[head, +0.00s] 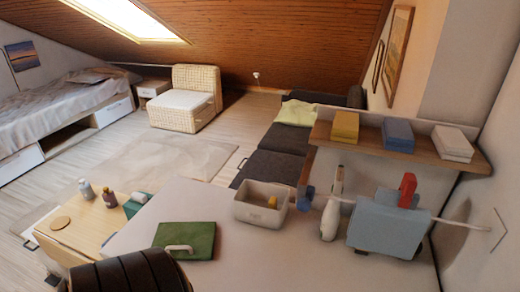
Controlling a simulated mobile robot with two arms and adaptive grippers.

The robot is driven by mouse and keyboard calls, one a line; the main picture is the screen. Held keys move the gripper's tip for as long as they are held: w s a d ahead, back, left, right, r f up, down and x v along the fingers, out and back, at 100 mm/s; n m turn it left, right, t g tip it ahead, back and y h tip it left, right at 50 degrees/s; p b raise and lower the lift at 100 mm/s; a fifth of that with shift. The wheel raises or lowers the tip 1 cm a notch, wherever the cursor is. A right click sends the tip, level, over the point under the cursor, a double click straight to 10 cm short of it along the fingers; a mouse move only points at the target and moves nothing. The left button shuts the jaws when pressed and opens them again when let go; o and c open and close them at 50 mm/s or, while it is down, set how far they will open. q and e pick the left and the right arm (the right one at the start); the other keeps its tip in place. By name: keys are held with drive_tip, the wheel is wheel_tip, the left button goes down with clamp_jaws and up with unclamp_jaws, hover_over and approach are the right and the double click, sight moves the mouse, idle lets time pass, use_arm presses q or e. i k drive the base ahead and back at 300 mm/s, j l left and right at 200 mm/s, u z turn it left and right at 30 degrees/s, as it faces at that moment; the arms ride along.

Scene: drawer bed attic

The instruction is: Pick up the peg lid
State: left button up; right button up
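I cannot tell for certain which thing is the peg lid. A flat green square piece with a pale bar handle on top (202,248) lies on the near white surface (262,262) and looks like a lid. A small round tan disc (60,223) lies flat on the light wooden table (78,243) at the left and could also be a lid. Nothing is seen gripping either one. Neither of my grippers can be made out in the head view.
An open white bin (260,214) with a small yellow thing inside, a white bottle-like item (331,217) and a blue-grey piece (386,229) stand behind and right of the green piece. Small bottles (87,189) stand on the wooden table. A dark ribbed shape (130,274) blocks the bottom left.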

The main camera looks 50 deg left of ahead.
sight(184, 242)
drive_tip(key=u, duration=2.35)
